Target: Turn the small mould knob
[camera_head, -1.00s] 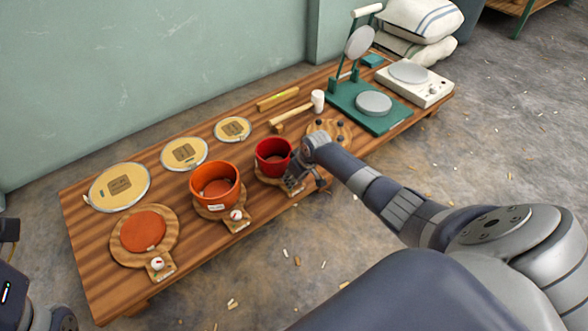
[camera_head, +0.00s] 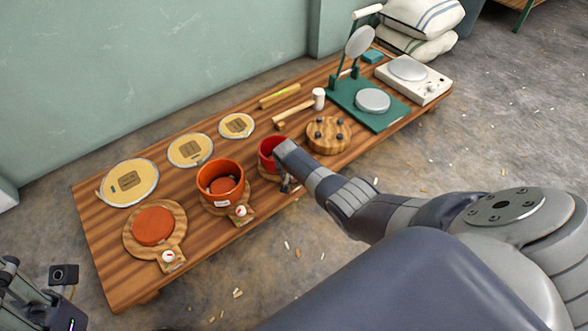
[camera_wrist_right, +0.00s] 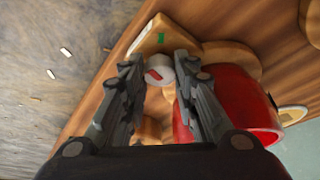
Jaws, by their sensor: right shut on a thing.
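The small red mould (camera_head: 266,152) stands on its wooden base near the middle of the bench; my right arm hides part of it in the head view. In the right wrist view the red mould (camera_wrist_right: 235,105) is at the right. Its white knob with a red mark (camera_wrist_right: 158,74) sits on the base's wooden tab, beside a green mark. My right gripper (camera_wrist_right: 160,66) is shut on this knob, one finger at each side. In the head view my right gripper (camera_head: 286,185) is mostly hidden. Part of my left gripper (camera_head: 40,298) shows at the lower left; its fingers are unclear.
An orange mould (camera_head: 220,182) and a flat orange disc (camera_head: 153,226) stand to the left, each with a knob. Several round yellow discs (camera_head: 128,183) lie behind. A mallet (camera_head: 295,114), a round wooden block (camera_head: 328,135) and a green press (camera_head: 385,119) are to the right.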

